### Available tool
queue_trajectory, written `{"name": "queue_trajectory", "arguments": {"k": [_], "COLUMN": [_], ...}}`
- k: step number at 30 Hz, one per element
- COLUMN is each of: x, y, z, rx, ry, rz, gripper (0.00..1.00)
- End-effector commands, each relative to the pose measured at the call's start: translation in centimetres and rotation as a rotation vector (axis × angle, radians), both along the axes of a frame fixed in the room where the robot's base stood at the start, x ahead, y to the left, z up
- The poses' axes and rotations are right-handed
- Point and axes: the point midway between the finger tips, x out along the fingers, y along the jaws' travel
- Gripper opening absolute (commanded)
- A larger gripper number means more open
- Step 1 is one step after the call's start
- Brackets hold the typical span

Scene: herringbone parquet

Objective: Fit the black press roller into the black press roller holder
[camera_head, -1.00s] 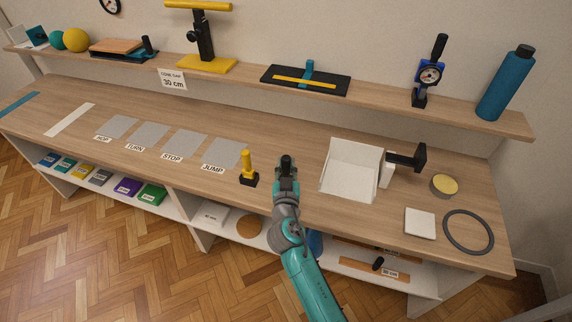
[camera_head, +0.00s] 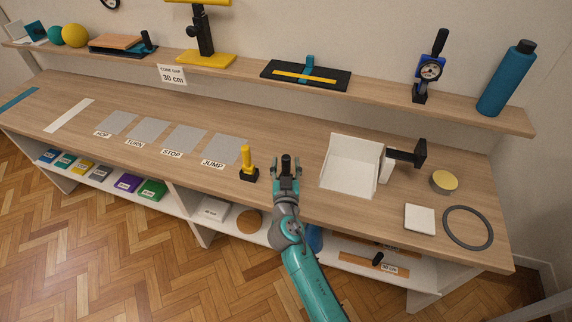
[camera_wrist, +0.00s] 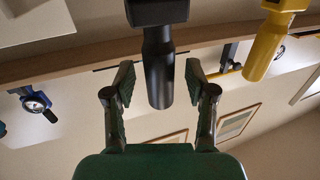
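A black upright piece with a thick rounded handle, which looks like the black press roller (camera_head: 286,162), stands near the bench's front edge. It also shows in the wrist view (camera_wrist: 158,75), where it narrows into a wider dark block (camera_wrist: 157,12) at the picture's top. This block may be the holder; I cannot tell how the two join, and my gripper hides the foot in the head view. My gripper (camera_head: 286,167) is open. Its fingers, also in the wrist view (camera_wrist: 160,85), stand on either side of the handle with gaps.
A yellow handle (camera_head: 246,158) on a black base stands close left. A white open box (camera_head: 350,172) is to the right, with a black T-shaped piece (camera_head: 421,153) beyond it. A shelf (camera_head: 380,98) runs behind. Grey squares (camera_head: 184,140) lie left.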

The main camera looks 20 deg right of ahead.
Motion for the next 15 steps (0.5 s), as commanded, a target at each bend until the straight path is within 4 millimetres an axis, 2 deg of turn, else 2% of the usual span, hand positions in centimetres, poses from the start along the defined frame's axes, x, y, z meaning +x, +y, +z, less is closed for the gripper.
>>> {"name": "queue_trajectory", "arguments": {"k": [8, 11, 15], "x": [-0.5, -1.5, -3.9], "y": [0.2, 0.6, 1.4], "z": [0.0, -0.2, -0.2], "rx": [0.0, 0.0, 0.0], "ry": [0.001, 0.002, 0.002], "rz": [0.001, 0.001, 0.003], "gripper": [0.55, 0.55, 0.55]}}
